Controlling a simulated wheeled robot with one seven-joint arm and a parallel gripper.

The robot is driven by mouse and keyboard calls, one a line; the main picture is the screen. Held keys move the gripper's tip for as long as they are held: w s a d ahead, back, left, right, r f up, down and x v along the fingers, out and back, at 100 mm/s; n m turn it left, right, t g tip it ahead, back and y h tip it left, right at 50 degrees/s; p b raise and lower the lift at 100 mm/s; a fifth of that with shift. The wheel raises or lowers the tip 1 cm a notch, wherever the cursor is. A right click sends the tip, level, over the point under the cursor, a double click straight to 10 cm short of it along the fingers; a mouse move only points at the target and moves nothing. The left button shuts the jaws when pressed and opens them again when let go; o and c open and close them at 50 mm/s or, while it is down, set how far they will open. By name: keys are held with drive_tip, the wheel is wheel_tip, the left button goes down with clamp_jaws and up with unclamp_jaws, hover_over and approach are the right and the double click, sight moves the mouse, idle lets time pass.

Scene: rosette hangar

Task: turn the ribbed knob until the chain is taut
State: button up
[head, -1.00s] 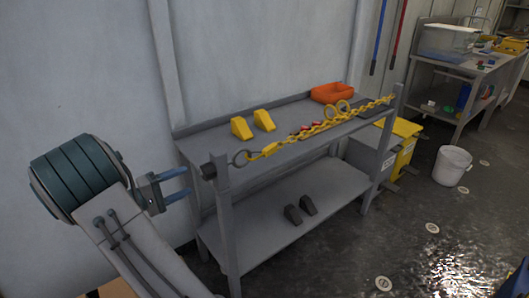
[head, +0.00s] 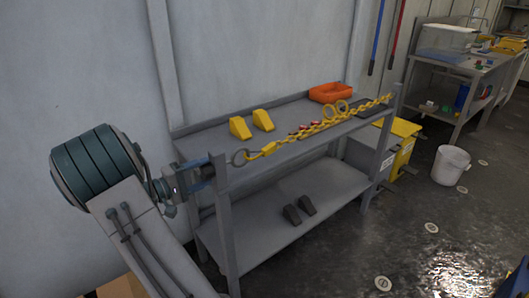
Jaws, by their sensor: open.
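The dark ribbed knob (head: 209,171) sits at the top of the bench's near left post. It is small here and partly hidden by my fingers, so its ribs cannot be made out. My gripper (head: 204,173) is open, with its blue fingers reaching to the knob, seemingly on either side of it. Contact cannot be told.
The grey bench (head: 290,158) carries two yellow wedges (head: 240,128), an orange tray (head: 329,93) and small red items near the chain. Dark wedges (head: 298,212) lie on its lower shelf. A yellow bin (head: 403,140) and white bucket (head: 451,165) stand right.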

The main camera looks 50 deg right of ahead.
drive_tip(key=n+p, duration=0.1)
drive_tip(key=p, duration=0.1)
drive_tip(key=shift+r+n+p, duration=0.25)
drive_tip(key=shift+n+p, duration=0.05)
drive_tip(key=shift+n, duration=0.1)
drive_tip(key=n+p, duration=0.5)
drive_tip(key=shift+p, duration=0.4)
drive_tip(key=n+p, duration=0.6)
drive_tip(key=n, duration=0.1)
drive_tip(key=shift+p, duration=0.35)
drive_tip(key=n+p, duration=0.2)
drive_tip(key=n, duration=0.1)
drive_tip(key=shift+f, duration=0.2)
drive_tip(key=n+p, duration=0.2)
drive_tip(key=n, duration=0.1)
drive_tip(key=shift+r, duration=0.2)
drive_tip(key=n+p, duration=0.2)
drive_tip(key=n, duration=0.1)
drive_tip(key=shift+p, duration=0.3)
drive_tip(key=shift+f+n, duration=0.25)
drive_tip(key=shift+n, duration=0.95)
